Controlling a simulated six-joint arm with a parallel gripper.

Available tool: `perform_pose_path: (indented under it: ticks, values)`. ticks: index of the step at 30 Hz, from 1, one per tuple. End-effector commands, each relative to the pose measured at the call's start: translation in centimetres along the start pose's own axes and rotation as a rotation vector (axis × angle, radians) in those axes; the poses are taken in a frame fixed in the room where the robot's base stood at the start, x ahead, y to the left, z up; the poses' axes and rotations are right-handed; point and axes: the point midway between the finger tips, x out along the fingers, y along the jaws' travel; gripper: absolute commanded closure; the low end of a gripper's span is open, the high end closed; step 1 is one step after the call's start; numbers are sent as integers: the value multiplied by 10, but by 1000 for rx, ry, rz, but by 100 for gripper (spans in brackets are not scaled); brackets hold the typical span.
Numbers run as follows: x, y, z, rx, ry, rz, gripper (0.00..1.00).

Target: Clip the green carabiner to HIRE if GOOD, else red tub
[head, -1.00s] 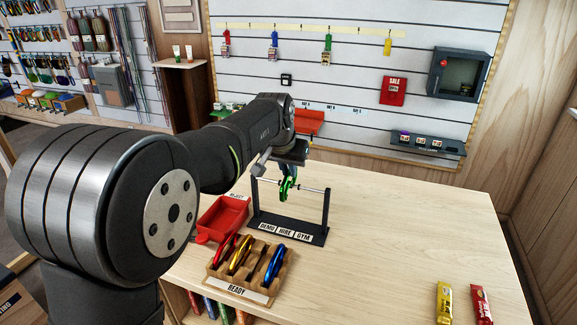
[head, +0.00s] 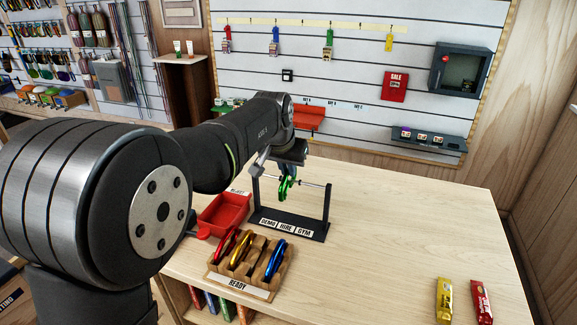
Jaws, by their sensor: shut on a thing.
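My gripper (head: 287,172) is shut on the green carabiner (head: 284,190), which hangs down from it at the bar (head: 312,184) of a black rack. The carabiner overlaps the bar in the picture, above the HIRE label (head: 286,227). I cannot tell whether the bar is inside its loop. The DEMO label (head: 267,222) is to the left of HIRE and the GYM label (head: 304,232) to the right. The red tub (head: 226,211) stands left of the rack, with no carabiner seen in it. No GOOD mark is readable; my wrist partly hides the carabiner's top.
A wooden READY holder (head: 238,286) with red, gold and blue carabiners stands in front of the rack. Two wrapped bars, yellow (head: 444,300) and red (head: 481,302), lie at the front right. The tabletop right of the rack is clear.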

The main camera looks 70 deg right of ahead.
Motion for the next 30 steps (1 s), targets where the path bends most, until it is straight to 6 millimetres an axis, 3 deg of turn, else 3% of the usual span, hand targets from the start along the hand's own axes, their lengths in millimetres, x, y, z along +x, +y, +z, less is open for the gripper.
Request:
perform_pose_path:
  ticks: [30]
  values:
    - [-7, 0, 13, 0, 3, 0, 100]
